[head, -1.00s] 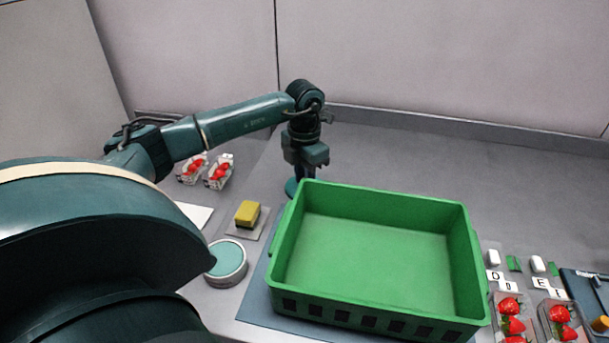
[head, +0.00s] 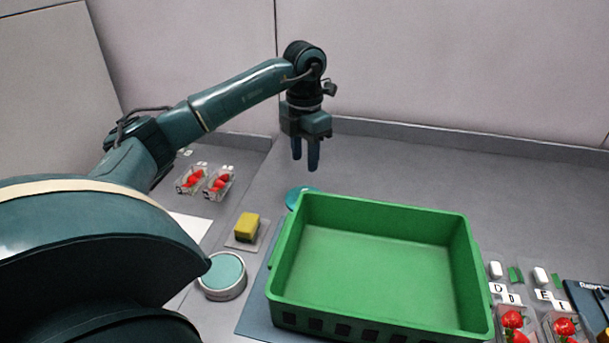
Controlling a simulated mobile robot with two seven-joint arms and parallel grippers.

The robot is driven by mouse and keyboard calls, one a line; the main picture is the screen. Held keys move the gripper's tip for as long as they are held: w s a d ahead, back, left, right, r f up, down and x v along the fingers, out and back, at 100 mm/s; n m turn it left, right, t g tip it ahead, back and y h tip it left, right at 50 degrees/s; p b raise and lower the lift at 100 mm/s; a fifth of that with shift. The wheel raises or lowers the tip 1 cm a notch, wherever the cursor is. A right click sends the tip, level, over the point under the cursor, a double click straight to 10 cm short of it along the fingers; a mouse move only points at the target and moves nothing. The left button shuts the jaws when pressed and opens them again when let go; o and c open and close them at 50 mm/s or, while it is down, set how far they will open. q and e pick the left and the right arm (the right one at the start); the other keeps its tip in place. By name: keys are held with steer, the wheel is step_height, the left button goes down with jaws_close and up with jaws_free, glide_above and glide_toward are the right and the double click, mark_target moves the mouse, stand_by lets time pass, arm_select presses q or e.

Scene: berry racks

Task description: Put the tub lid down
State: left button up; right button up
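The teal round tub lid (head: 297,195) lies flat on the grey table, just behind the left back corner of the green crate, which hides part of it. My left gripper (head: 305,168) hangs above the lid, pointing down. Its two dark fingers are a little apart with nothing between them, and they do not touch the lid. A round tub (head: 222,276) with a pale metallic side and a teal top stands left of the crate. My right gripper is not in view.
The empty green crate (head: 378,203) stands on a blue mat (head: 257,322). A yellow sponge-like block (head: 247,226) lies left of it. Strawberry punnets stand at the back left (head: 218,184) and front right (head: 513,323). The table behind the crate is clear.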

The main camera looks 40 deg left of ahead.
arm_select(q)
steer(key=shift+r, duration=1.55)
